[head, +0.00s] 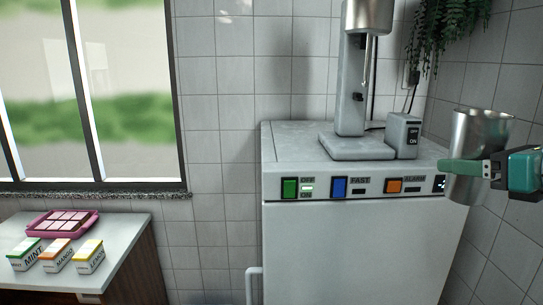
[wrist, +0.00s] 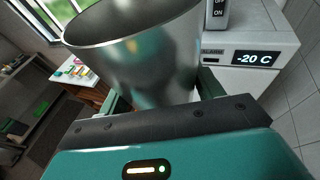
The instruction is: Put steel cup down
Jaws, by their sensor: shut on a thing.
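The steel cup (head: 481,130) is a tall brushed-metal tumbler with a wide open top. My gripper (head: 470,168) is shut on the cup's lower body at the far right of the head view. In the wrist view the steel cup (wrist: 140,50) fills the upper middle, its rim near the camera and its mouth upward, slightly tilted in the picture. The cup is held up beside the front right corner of the white freezer cabinet (head: 360,245), in front of its panel.
A mixer (head: 350,90) with a grey base and an ON/OFF box (head: 403,135) stands on the cabinet. The cabinet top has free room at its left. At left, a counter (head: 120,235) bears a pink tray (head: 40,221) and mint, mango and lemon boxes (head: 57,256). A plant hangs above.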

